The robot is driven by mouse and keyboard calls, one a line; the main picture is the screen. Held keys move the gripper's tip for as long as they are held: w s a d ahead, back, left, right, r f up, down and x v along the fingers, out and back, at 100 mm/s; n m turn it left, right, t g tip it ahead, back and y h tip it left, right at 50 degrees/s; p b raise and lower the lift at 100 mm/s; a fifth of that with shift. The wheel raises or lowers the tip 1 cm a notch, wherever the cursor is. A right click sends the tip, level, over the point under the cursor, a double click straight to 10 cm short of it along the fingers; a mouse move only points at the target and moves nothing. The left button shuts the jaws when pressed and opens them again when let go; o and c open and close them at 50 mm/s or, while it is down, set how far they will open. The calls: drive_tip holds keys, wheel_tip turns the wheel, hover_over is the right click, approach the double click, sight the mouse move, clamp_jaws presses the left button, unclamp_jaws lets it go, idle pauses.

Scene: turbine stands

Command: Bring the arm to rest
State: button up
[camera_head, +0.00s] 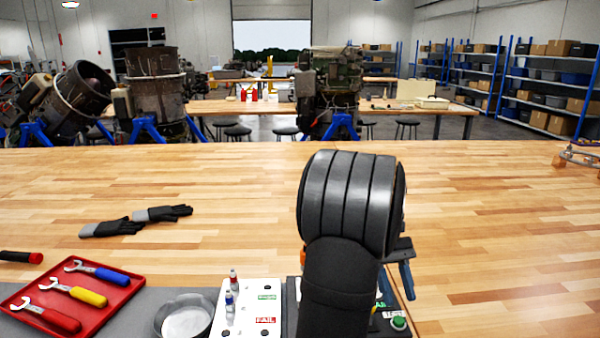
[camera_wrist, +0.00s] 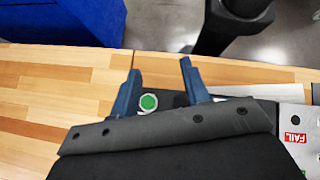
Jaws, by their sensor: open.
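My gripper (camera_wrist: 160,67) is open and empty in the wrist view, with its two blue fingers apart. A green button (camera_wrist: 148,102) on a dark box shows between the fingers. In the head view my arm stands in the middle front and hides most of the gripper; one blue finger (camera_head: 406,279) shows at its right. The green button (camera_head: 399,323) is just below that finger. I cannot tell how far above the box the gripper is.
A red tray (camera_head: 84,318) holds several wrenches at the front left, beside a grey round dish (camera_head: 187,318). A white board (camera_head: 262,290) with a FAIL label holds two small bottles. Black gloves (camera_head: 135,221) lie farther back. The table's right side (camera_head: 500,240) is mostly clear.

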drive_tip(key=w+a+f, duration=0.2)
drive_tip(key=w, duration=0.1)
drive_tip(key=w+a+f, duration=0.1)
drive_tip(key=w, duration=0.1)
drive_tip(key=shift+a+f, duration=0.25)
drive_tip(key=shift+f, duration=0.05)
drive_tip(key=f, duration=0.3)
drive_tip(key=shift+w+a+f, duration=0.15)
drive_tip(key=shift+w+a, duration=0.05)
drive_tip(key=shift+w, duration=0.05)
drive_tip(key=shift+f, duration=0.55)
drive_tip(key=shift+r, duration=0.15)
